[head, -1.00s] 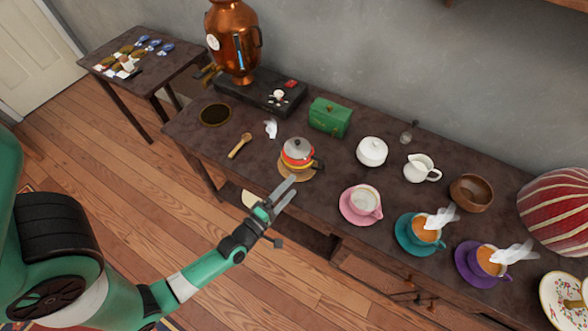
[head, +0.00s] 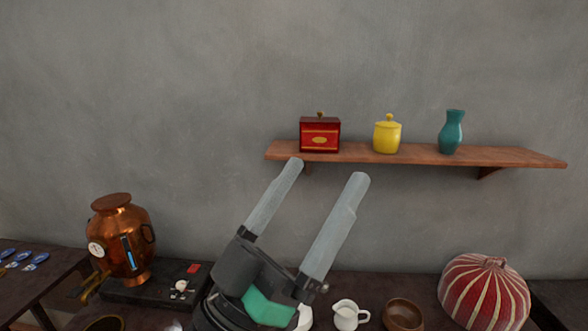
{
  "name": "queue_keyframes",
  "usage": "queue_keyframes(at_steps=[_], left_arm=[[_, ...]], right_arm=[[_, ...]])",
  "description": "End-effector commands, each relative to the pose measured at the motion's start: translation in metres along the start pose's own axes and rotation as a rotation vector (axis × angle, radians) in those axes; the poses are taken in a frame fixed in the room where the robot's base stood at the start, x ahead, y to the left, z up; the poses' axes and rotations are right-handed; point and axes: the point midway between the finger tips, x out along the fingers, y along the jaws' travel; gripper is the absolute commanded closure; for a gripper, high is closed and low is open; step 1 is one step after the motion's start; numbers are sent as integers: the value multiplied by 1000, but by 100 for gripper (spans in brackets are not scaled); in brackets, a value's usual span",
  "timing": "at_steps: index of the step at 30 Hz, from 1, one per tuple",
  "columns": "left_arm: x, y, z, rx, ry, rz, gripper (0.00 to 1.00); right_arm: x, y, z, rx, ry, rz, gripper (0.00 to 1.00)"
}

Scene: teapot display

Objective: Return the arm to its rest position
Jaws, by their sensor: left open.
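My left gripper (head: 318,222) shows large in the middle of the head view, close to the camera. Its two grey fingers point up and to the right and stand apart, with nothing between them. It looks raised in front of the wall and hides part of the table behind it. My right gripper is not in view.
A wall shelf (head: 400,154) carries a red box (head: 320,135), a yellow jar (head: 387,134) and a teal vase (head: 451,131). Below stand a copper samovar (head: 122,240), a white creamer (head: 347,315), a wooden bowl (head: 403,314) and a striped red cover (head: 484,292).

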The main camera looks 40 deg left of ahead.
Motion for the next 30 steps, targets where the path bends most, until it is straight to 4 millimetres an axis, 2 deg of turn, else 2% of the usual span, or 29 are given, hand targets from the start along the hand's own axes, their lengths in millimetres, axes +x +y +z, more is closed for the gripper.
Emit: queue_keyframes(at_steps=[1,4,6,13,17,20,23,30], left_arm=[[4,12,-29,52,45,12,0],[6,22,-59,129,84,12,0],[6,24,-65,147,90,11,0],[6,23,-65,149,88,10,0],[17,25,-76,148,87,10,0],[38,28,-99,147,87,10,0],[69,33,-132,147,87,10,0],[153,47,-224,146,87,10,0]], right_arm=[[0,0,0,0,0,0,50],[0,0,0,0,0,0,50],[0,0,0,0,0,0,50],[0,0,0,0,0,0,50],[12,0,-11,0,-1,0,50],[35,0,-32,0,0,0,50],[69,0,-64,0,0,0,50],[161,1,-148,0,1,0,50]])
